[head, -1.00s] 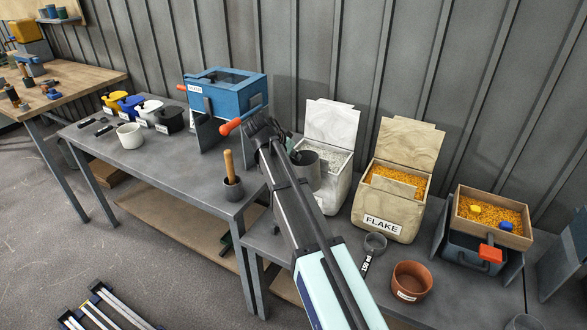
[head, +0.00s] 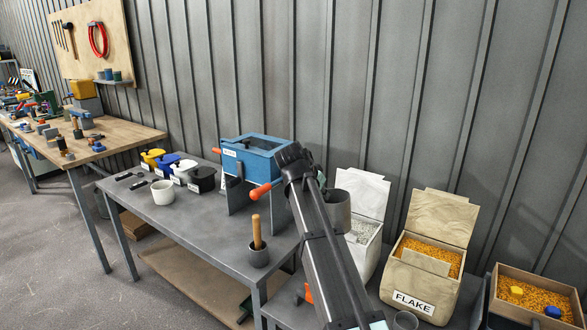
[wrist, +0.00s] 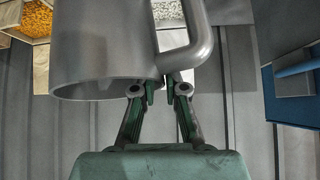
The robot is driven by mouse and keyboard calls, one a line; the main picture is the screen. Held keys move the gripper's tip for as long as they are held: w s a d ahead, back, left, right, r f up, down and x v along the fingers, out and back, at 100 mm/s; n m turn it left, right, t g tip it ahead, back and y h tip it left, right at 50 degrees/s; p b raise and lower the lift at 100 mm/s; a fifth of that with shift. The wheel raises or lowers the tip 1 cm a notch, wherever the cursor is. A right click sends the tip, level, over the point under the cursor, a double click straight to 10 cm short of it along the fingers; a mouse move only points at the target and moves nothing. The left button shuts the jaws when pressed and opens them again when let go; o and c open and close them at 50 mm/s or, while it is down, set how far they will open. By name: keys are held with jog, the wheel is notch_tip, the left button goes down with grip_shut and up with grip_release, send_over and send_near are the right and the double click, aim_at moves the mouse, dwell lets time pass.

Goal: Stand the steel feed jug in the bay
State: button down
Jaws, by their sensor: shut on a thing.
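The steel feed jug (head: 338,212) is a grey metal cylinder beside my arm's far end in the head view, in front of the white bin. In the wrist view the jug (wrist: 100,45) fills the upper left, with its loop handle at its right side. My gripper (wrist: 160,84) is shut on the jug at the handle, and the jug hangs in the air. In the head view my arm hides most of the fingers. I cannot tell which place is the bay.
A blue box on legs (head: 252,160) with orange handles stands on the grey table (head: 190,222), close left of my arm. A pot with a wooden-handled tool (head: 258,252), a white cup (head: 163,192) and several small coloured tubs are there too. The flake bin (head: 416,292) stands right.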

jog(key=s+n, duration=0.1)
jog(key=s+f+n+t+y, duration=0.1)
jog(key=s+f, duration=0.1)
jog(key=s, duration=0.1)
jog(key=shift+a+f+n+y, duration=0.1)
jog(key=shift+a+n+y, duration=0.2)
jog(key=shift+n, duration=0.1)
jog(key=s+d+f+n+t+y, duration=0.1)
jog(key=s+d+f, duration=0.1)
jog(key=s+d, duration=0.4)
jog(key=s+d+f+n+y, duration=0.1)
jog(key=s+d+f+n, duration=0.15)
jog(key=s, duration=0.65)
jog(key=w+a+f+n+y+p, duration=0.2)
jog(key=w+a+f+p, duration=0.1)
jog(key=a, duration=0.3)
jog(key=shift+w+f+p, duration=0.4)
jog(key=shift+f, duration=0.5)
jog(key=shift+n, duration=0.25)
